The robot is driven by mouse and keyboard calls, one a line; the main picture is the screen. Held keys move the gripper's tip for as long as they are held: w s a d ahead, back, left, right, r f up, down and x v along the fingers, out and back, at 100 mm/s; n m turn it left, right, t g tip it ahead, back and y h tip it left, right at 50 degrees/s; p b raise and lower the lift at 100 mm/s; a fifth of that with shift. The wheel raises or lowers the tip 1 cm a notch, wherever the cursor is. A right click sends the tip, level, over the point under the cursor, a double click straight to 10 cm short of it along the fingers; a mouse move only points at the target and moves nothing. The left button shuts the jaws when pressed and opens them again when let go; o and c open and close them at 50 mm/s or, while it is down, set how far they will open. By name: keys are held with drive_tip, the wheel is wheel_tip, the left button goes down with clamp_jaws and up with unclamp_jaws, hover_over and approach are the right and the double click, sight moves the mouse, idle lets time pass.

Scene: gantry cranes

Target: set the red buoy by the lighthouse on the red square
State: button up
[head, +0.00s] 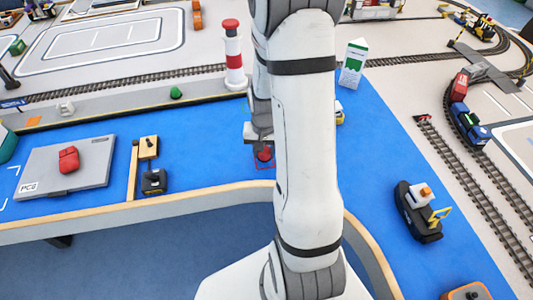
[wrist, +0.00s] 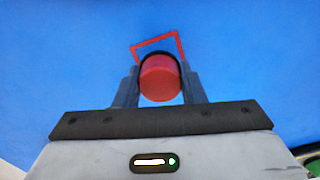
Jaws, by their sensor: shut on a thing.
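The red buoy (wrist: 160,78) is between the two fingers of my gripper (wrist: 160,92), which is shut on it; its round red end faces the wrist camera. In the head view the buoy (head: 265,154) hangs at my gripper (head: 262,147), partly hidden by my arm. The red square (wrist: 155,39) is an outline on the blue surface. The buoy covers its near part in the wrist view, and I cannot tell whether the buoy touches the surface. The red and white lighthouse (head: 233,58) stands upright behind, on the grey quay edge.
A grey platform (head: 95,160) with a red object (head: 68,160) lies at left, near a small wooden jetty (head: 133,170). A dark tugboat (head: 418,212) is at right. A white and green carton (head: 353,63) stands behind my arm. Blue surface around the square is clear.

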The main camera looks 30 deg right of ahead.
drive_tip(key=shift+f, duration=0.9)
drive_tip(key=shift+f, duration=0.1)
drive_tip(key=o, duration=1)
wheel_tip(320, 180, up, 12)
drive_tip(key=shift+a+r+p, duration=0.1)
drive_tip(key=shift+r+p, duration=0.05)
drive_tip(key=shift+p, duration=0.15)
drive_tip(key=s+a+r+n+t, duration=0.1)
drive_tip(key=s+a+r+n, duration=0.1)
drive_tip(key=s+a+r, duration=0.1)
drive_tip(key=s+a+r+n, duration=0.2)
drive_tip(key=s+a+r, duration=0.2)
drive_tip(key=s, duration=0.1)
drive_tip(key=s+a+r+n+t, duration=0.1)
drive_tip(key=s+a+r+n, duration=0.1)
drive_tip(key=s+a+r, duration=0.2)
drive_tip(key=shift+s+a+r+t, duration=0.15)
drive_tip(key=shift+r+t, duration=0.15)
